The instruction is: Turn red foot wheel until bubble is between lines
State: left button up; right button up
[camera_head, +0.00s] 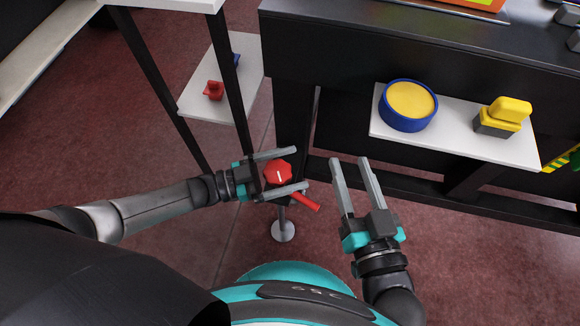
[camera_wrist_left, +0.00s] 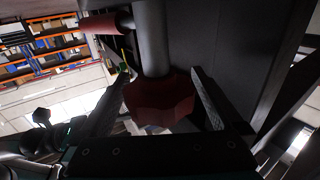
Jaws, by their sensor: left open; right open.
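The red foot wheel (camera_head: 278,173) has a white mark on top and sits near the dark table leg, above a round metal foot (camera_head: 283,231). My left gripper (camera_head: 299,168) is open, with one finger on each side of the wheel. In the left wrist view the wheel (camera_wrist_left: 160,103) shows dark red between the two fingers (camera_wrist_left: 158,88), below a grey post. I cannot tell whether the fingers touch it. My right gripper (camera_head: 350,160) is open and empty, to the right of the wheel. I cannot make out the bubble or its lines in either view.
A red handle (camera_head: 306,201) sticks out just below the wheel. A white shelf (camera_head: 455,137) at right carries a blue and yellow round container (camera_head: 408,104) and a yellow and grey block (camera_head: 503,116). A white lower shelf (camera_head: 245,88) at left holds a small red item (camera_head: 213,90).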

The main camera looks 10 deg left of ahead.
pick_arm(q)
jog(key=shift+d, duration=0.15)
jog(key=c, duration=1.2)
